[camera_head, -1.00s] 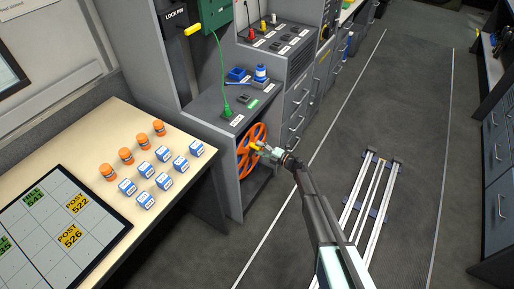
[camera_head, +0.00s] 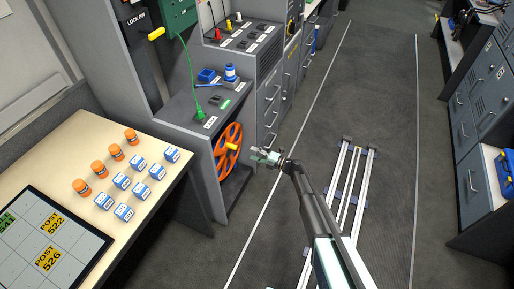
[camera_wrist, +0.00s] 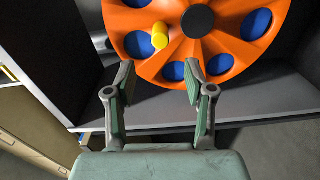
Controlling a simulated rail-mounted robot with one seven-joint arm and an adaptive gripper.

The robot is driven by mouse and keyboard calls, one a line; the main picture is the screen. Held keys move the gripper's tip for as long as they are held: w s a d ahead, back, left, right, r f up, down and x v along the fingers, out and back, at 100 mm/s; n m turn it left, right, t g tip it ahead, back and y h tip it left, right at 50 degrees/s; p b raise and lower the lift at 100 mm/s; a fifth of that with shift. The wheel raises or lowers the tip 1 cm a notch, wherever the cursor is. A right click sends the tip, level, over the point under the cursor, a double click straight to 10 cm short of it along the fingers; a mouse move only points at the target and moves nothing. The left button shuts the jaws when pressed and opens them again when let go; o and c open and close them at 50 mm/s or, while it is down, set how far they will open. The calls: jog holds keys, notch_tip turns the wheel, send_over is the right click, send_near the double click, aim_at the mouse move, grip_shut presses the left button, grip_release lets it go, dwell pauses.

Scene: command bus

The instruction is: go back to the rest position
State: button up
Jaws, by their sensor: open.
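My gripper (camera_head: 264,155) is open and empty in the head view, above the floor just right of the orange handwheel (camera_head: 229,148). In the wrist view my gripper (camera_wrist: 160,92) has its two fingers spread apart. Beyond them stands the orange handwheel (camera_wrist: 180,50) with its dark hub, blue-looking holes and yellow knob (camera_wrist: 160,36). The fingers appear apart from the wheel and knob. My arm reaches up from the bottom of the head view over the rails.
A table (camera_head: 165,190) at left bears orange bottles, blue-and-white boxes and a dark grid board (camera_head: 85,240). A grey cabinet (camera_head: 180,125) houses the wheel. White floor rails (camera_head: 371,185) run under my arm. Drawers (camera_head: 470,180) stand at right.

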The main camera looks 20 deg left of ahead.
jog(key=s+d+f+n+g+h, duration=0.3)
jog(key=s+d+f+n+h, duration=0.2)
jog(key=s+d+n, duration=0.65)
jog(key=s+d+f+n+g+h, duration=0.2)
jog(key=s+d+f+n+h, duration=0.4)
jog(key=s+n, duration=0.9)
jog(key=s+d+r+n+g+h, duration=0.1)
jog(key=s+d+n, duration=0.4)
jog(key=s+d, duration=0.9)
jog(key=s+d+r+n+g+h, duration=0.2)
jog(key=s+d+n+h, duration=0.4)
jog(key=s+d, duration=0.8)
jog(key=d+r, duration=0.1)
jog(key=d, duration=0.2)
jog(key=shift+r+p, duration=0.2)
jog(key=shift+p, duration=0.1)
